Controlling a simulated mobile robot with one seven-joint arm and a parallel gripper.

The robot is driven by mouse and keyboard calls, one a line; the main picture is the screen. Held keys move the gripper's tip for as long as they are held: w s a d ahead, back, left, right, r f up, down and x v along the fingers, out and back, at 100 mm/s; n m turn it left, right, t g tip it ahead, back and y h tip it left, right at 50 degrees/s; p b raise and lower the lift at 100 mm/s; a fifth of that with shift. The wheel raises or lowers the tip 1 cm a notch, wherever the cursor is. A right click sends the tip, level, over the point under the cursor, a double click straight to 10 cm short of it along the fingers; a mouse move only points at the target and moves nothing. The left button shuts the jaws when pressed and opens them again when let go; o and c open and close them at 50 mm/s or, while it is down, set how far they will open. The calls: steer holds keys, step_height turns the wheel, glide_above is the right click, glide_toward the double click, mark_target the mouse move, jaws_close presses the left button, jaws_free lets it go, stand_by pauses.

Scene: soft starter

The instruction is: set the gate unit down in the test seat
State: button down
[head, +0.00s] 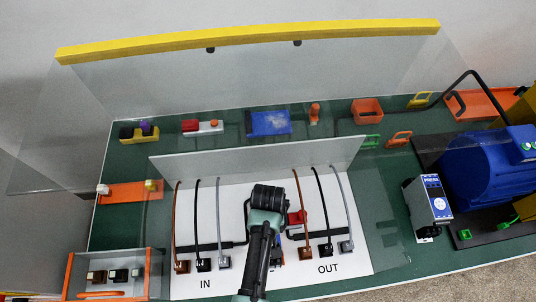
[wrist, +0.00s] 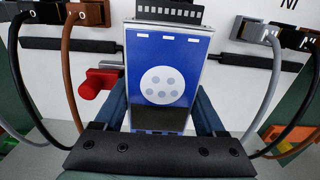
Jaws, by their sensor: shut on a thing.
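The gate unit (wrist: 163,65), a flat box with a blue face, a white disc with grey dots and a dark lower band, stands face-on in the wrist view. My gripper (wrist: 164,108) is shut on it, with a dark blue finger at each side. The test seat is the white panel (head: 195,284) marked IN and OUT. The unit is over its middle, between the two cable groups. A black toothed strip (wrist: 170,11) shows at the unit's far end. A red handle (wrist: 100,81) is beside the unit. In the head view my arm mostly hides unit and seat; contact cannot be told.
Brown, black and grey cables arch on both sides, ending in blocks (head: 203,262) and (head: 327,250). A clear upright screen (head: 262,152) stands behind the panel. A blue motor (head: 488,165) and a blue-and-white module (head: 430,207) stand at right. A small rack (head: 106,292) is front left.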

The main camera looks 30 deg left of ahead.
steer(key=shift+w+f, duration=0.1)
steer(key=shift+f, duration=0.1)
steer(key=shift+c, duration=0.5)
jaws_free()
steer(key=shift+o, duration=0.5)
step_height(320, 180, up, 13)
steer(key=shift+b, duration=0.95)
